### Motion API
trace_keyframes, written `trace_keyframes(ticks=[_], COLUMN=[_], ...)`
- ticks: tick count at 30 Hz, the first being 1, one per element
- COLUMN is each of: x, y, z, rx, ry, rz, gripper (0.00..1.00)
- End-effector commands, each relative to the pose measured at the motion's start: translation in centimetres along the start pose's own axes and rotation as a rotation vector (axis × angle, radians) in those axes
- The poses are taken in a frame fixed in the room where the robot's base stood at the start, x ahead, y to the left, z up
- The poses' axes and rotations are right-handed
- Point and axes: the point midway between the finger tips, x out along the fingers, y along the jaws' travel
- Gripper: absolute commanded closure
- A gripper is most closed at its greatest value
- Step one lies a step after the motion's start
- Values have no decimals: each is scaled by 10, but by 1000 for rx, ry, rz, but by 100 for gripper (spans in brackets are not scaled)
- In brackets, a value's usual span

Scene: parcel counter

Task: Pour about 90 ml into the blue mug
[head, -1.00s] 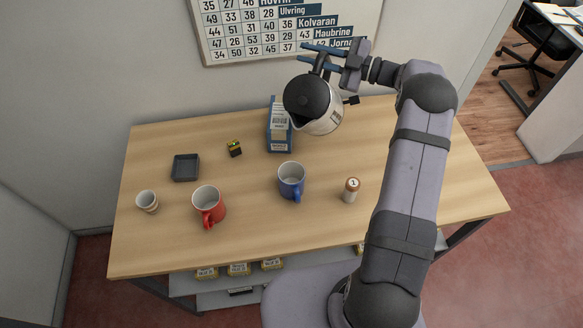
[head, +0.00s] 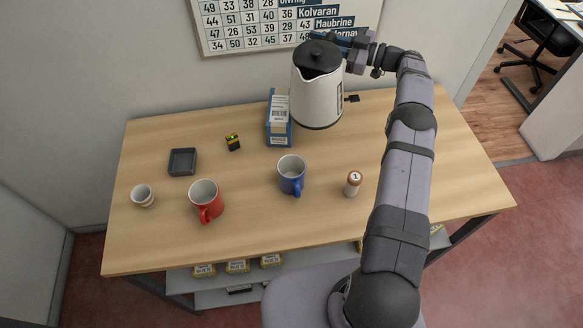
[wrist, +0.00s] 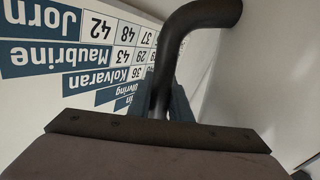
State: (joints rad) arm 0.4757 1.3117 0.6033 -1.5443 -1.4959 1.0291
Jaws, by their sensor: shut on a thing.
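A white kettle (head: 316,98) with a black lid hangs upright in the air over the back of the table. My gripper (head: 345,43) is shut on its black handle, which also shows between the fingers in the wrist view (wrist: 163,85). The blue mug (head: 291,174) stands upright on the table, in front of the kettle and a little to its left, apart from it. Its handle points toward the front. The mug's inside looks pale; I cannot tell whether it holds liquid.
A red mug (head: 206,200), a small pale cup (head: 143,195), a dark tray (head: 182,162) and a small dark cube (head: 233,141) stand to the left. A blue and white box (head: 279,121) is beside the kettle. A brown-capped bottle (head: 352,184) stands right of the blue mug.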

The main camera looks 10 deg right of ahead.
Motion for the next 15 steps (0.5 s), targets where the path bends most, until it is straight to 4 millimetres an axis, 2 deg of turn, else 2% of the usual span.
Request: trace_keyframes(ticks=[1,4,15], x=[0,0,0], y=[0,1,3], z=[11,19,28], rx=[26,79,155], ry=[5,5,5], rz=[1,1,1], gripper=[100,100,100])
